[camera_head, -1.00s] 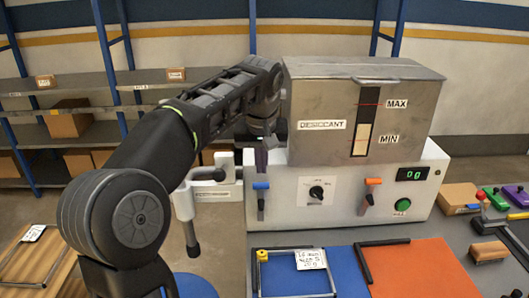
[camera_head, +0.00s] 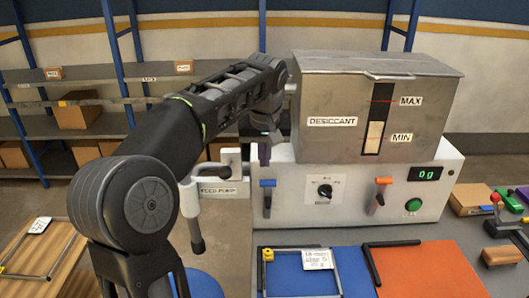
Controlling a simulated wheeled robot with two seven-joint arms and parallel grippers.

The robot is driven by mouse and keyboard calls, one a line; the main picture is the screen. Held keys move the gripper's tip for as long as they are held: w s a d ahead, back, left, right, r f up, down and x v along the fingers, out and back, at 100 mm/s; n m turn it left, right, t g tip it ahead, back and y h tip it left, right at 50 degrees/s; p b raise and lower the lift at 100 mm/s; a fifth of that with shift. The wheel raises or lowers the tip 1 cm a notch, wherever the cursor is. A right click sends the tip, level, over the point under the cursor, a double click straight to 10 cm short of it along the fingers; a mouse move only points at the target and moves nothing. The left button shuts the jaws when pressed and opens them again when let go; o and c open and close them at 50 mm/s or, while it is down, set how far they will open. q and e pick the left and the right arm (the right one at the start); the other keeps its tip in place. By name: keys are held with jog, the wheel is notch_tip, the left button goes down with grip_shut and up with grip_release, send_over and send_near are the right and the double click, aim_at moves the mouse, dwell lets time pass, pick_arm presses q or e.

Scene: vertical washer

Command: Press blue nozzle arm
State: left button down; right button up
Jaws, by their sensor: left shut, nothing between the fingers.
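A blue-topped nozzle arm (camera_head: 268,184) hangs on the left of the white machine's front, above a dark nozzle. An orange-topped nozzle arm (camera_head: 383,182) sits farther right on the same front. My left gripper (camera_head: 264,156) is shut and empty, pointing down just above the blue nozzle arm. A small gap seems to show between them. My left arm comes in from the left and hides part of the machine's left side. My right gripper is out of view.
The metal desiccant hopper (camera_head: 330,95) stands close to my left wrist. The machine front has a dial (camera_head: 325,190), a green button (camera_head: 413,205) and a display (camera_head: 425,174). Below lie a blue mat (camera_head: 290,284) and an orange mat (camera_head: 425,270). Tools and boxes lie at right.

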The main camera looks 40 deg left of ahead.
aim_at(264, 171)
pick_arm(q)
jog(key=x, duration=0.6)
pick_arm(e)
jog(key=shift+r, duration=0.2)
